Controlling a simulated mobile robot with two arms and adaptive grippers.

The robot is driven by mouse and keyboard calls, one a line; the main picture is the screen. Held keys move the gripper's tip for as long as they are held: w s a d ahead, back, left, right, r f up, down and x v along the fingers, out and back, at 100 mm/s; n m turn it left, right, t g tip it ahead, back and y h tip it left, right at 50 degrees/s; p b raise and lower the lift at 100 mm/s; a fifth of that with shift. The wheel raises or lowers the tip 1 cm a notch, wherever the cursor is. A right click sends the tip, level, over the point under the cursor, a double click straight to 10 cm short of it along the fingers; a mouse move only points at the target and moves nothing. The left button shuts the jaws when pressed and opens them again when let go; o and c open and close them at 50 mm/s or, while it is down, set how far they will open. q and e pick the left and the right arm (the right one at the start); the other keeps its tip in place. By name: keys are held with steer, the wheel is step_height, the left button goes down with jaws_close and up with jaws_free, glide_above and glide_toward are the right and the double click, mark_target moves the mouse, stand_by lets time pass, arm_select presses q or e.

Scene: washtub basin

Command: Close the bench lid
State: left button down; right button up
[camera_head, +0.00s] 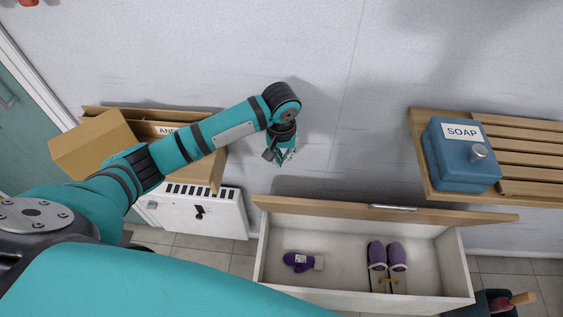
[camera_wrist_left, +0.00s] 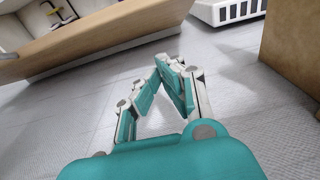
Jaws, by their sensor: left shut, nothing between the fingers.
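The bench (camera_head: 360,297) is a white box standing open at the lower right of the head view. Its wooden lid (camera_head: 330,209) is raised along the back near the wall, with a metal handle (camera_head: 393,207) on its edge. Inside lie a purple mitten (camera_head: 298,262) and a pair of purple slippers (camera_head: 387,256). My left gripper (camera_head: 284,158) is shut and empty, above and behind the lid's left part, apart from it. In the left wrist view its fingers (camera_wrist_left: 168,64) meet, and the lid (camera_wrist_left: 90,38) shows at upper left. My right gripper is out of view.
A slatted wooden shelf (camera_head: 530,160) holds a blue soap box (camera_head: 462,162) on the wall at right. A wooden shelf with a cardboard box (camera_head: 92,146) and a white heater (camera_head: 205,214) are at left. A dark container (camera_head: 492,301) stands at lower right.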

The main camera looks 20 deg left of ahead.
arm_select(q)
steer(key=shift+s+d+f+p, duration=0.2)
steer(key=shift+s+f, duration=0.3)
steer(key=shift+f, duration=1)
steer(key=shift+s+d+f+p, duration=0.15)
steer(key=shift+s+f+p, duration=0.25)
steer(key=shift+f, duration=1.1)
steer(key=shift+s+d+f+p, duration=0.15)
steer(key=shift+s+f, duration=0.45)
steer(key=shift+f, duration=0.9)
